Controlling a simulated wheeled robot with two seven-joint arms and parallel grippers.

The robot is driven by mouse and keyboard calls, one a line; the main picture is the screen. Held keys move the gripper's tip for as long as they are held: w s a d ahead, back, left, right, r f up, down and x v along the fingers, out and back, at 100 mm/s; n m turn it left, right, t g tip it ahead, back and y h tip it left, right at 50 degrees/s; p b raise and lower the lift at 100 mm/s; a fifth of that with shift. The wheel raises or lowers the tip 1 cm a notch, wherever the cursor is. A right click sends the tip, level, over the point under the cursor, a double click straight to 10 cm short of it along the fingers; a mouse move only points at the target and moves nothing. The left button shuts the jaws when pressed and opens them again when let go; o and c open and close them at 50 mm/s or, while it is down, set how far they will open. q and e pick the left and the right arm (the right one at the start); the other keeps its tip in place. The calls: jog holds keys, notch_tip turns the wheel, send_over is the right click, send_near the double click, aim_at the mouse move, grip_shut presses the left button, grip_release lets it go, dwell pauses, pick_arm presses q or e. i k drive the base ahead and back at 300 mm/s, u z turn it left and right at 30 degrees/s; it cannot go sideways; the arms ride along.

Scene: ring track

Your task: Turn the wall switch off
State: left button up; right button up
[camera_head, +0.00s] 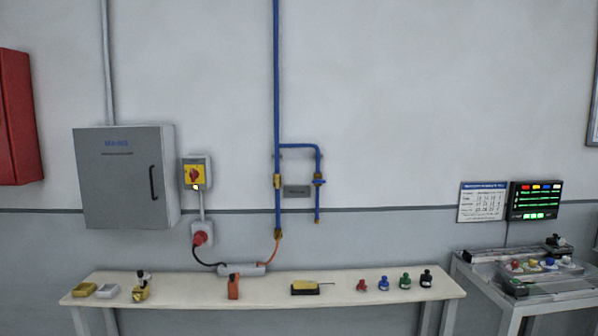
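The wall switch (195,174) is a small grey box with a yellow face and a red rotary knob. It is mounted on the wall just right of a large grey electrical cabinet. A small white mark shows at the lower edge of the knob; the knob's exact setting is too small to tell. A grey conduit runs down from the switch to a red plug and socket (201,236). Neither of my grippers shows in the head view.
A grey cabinet (124,178) stands out from the wall close to the switch's left. A long pale bench (190,289) with several small items lies below. Blue pipes (277,110) run down the wall to the right. A grey side table (535,303) and screen (535,200) are far right.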

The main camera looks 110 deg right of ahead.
aim_at(193, 174)
jog(key=z, duration=2.7)
jog(key=i, duration=1)
jog(key=u, duration=1.45)
jog(key=i, duration=1.1)
jog(key=z, duration=0.75)
jog(key=i, duration=0.9)
jog(key=z, duration=1.05)
